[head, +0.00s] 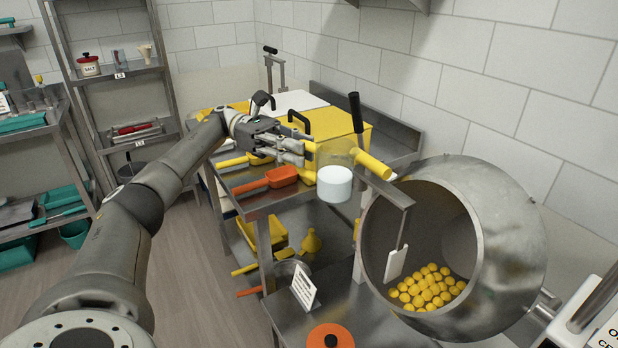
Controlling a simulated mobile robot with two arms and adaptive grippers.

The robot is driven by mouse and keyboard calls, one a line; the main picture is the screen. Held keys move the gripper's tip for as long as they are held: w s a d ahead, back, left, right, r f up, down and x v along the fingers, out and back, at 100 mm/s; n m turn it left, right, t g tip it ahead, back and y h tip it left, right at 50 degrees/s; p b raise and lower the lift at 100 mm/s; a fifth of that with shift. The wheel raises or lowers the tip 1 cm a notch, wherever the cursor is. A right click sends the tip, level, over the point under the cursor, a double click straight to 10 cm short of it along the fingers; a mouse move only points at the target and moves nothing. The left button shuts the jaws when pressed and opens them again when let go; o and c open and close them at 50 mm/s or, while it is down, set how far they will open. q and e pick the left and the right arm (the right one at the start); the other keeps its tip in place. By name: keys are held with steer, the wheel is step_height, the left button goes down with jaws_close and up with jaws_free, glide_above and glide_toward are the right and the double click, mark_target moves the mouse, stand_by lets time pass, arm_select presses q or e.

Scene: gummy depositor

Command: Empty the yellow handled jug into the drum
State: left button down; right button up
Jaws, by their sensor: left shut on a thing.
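The yellow handled jug (335,183) is in the middle of the head view, with a clear upper part and white in its lower part. It looks roughly upright. My left gripper (303,151) is shut on the jug from the left; the exact contact is hard to see. The steel drum (505,215) stands to the right, its round mouth facing left and toward me. Several yellow pieces (425,289) lie inside. The jug is up and left of the mouth, outside it. My right gripper is out of view.
A bracket with a white paddle (397,262) hangs across the drum's mouth. A yellow bin (345,125) and orange scoop (282,177) are on the steel table behind. An orange lid (331,336) and a sign (304,287) are below. Shelves (125,75) stand at left.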

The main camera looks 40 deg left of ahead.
mark_target(302, 169)
arm_select(q)
step_height(302, 169, down, 5)
steer(key=b, duration=0.4)
steer(key=shift+w+f+b, duration=0.1)
steer(key=shift+f+b, duration=0.05)
steer(key=shift+b, duration=0.2)
steer(key=shift+f, duration=0.2)
steer(key=shift+d+r+y+p, duration=0.3)
steer(key=shift+d+r+p, duration=0.1)
steer(key=shift+p, duration=0.15)
steer(key=shift+d+r+p, duration=0.2)
steer(key=shift+r+p, duration=0.05)
steer(key=shift+p, duration=0.4)
steer(key=shift+d+r+y+p, duration=0.95)
steer(key=shift+y+p, duration=0.15)
steer(key=shift+p, duration=0.95)
steer(key=shift+f, duration=0.2)
